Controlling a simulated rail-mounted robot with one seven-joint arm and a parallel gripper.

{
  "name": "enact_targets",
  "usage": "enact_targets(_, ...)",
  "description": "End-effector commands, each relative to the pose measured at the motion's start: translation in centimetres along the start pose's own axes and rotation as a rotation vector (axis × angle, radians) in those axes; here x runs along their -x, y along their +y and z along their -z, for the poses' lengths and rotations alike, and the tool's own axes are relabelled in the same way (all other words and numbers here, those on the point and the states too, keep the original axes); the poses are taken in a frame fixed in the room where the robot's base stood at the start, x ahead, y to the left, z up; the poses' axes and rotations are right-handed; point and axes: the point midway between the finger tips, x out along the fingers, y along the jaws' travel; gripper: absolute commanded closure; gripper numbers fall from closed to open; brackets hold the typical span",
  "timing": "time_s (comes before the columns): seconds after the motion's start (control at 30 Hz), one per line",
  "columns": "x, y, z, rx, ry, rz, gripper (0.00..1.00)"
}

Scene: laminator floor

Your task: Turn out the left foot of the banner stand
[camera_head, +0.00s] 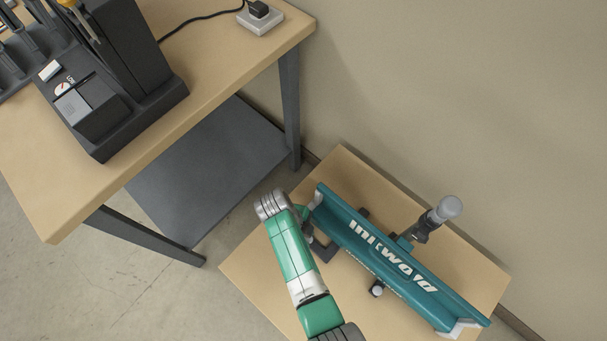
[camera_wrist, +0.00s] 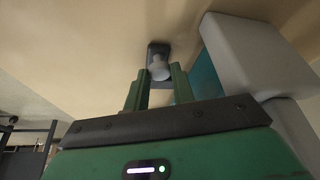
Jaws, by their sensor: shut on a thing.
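The banner stand (camera_head: 395,265) is a long teal case with white lettering, lying diagonally on a wooden top. A dark foot (camera_head: 326,252) sticks out from under its left end, on the near side. My gripper (camera_head: 309,226) is at that left end, partly hidden behind my green arm. In the wrist view, my gripper (camera_wrist: 157,92) has its two green fingers at a dark foot plate with a grey round knob (camera_wrist: 159,66), and is shut on it. A second foot with a round tip (camera_head: 377,289) shows farther right along the case.
A grey-capped dark cylinder (camera_head: 438,214) stands behind the case. The wall is close behind the stand. The wooden top (camera_head: 250,270) is bare at its left corner.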

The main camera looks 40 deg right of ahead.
Motion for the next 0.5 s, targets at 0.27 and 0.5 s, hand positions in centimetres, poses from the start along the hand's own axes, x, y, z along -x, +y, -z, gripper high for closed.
enact_targets(0.27,-0.05,-0.04,0.01,-0.002,-0.001,0.001,1.00)
enact_targets(0.5,-0.05,-0.02,0.00,-0.001,0.000,0.001,0.67)
